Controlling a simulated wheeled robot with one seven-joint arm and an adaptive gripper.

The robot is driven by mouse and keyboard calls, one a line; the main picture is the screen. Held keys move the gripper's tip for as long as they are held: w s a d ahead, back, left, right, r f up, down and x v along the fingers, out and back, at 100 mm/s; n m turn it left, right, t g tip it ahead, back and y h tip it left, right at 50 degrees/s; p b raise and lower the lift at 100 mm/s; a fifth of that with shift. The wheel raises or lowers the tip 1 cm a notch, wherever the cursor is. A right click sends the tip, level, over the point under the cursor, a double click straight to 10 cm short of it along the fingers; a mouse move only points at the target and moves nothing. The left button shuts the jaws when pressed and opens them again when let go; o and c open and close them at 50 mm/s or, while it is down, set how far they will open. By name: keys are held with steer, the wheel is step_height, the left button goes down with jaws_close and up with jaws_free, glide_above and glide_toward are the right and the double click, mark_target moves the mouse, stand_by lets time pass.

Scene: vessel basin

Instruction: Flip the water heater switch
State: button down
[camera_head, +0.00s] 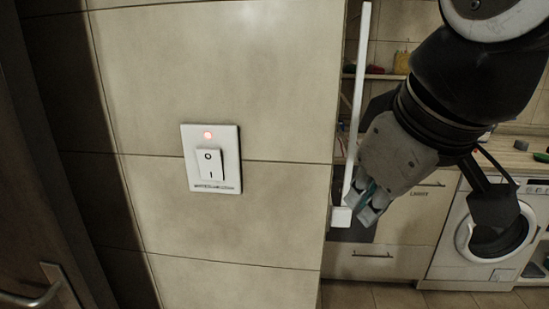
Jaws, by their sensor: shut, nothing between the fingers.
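The water heater switch (211,158) is a white plate on the tiled wall, left of the middle of the head view. Its rocker (209,165) carries a circle above and a line below, and a red light (207,135) glows above it. Small lettering runs along the bottom of the plate. My gripper (358,211) is to the right of the switch, well apart from it and past the wall's right edge. It points down and to the left, is shut and holds nothing.
The tiled wall (265,75) around the switch is clear. A white vertical bar (357,100) stands by the wall's edge, close to my gripper in the picture. Behind are drawers (372,262), a washing machine (490,240) and a counter (515,160). A door handle (35,298) is at lower left.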

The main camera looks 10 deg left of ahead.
mark_target(204, 156)
steer(key=a+r+n+y, duration=0.1)
steer(key=a+r+n, duration=0.3)
steer(key=a, duration=0.5)
steer(key=a+r+n+y+b, duration=0.1)
steer(key=a+r+n, duration=0.3)
steer(key=a, duration=0.6)
steer(key=shift+s+n+y, duration=0.3)
steer(key=shift+y, duration=0.5)
steer(key=shift+w+a, duration=0.1)
steer(key=w+a+f, duration=0.1)
steer(key=w+f, duration=0.1)
steer(key=w+a+f, duration=0.1)
steer(key=w+f, duration=0.1)
steer(key=w, duration=0.1)
steer(key=w+a+f, duration=0.1)
steer(key=w+f, duration=0.2)
steer(key=shift+a+f, duration=0.1)
steer(key=shift+a, duration=0.3)
steer(key=shift+w, duration=0.4)
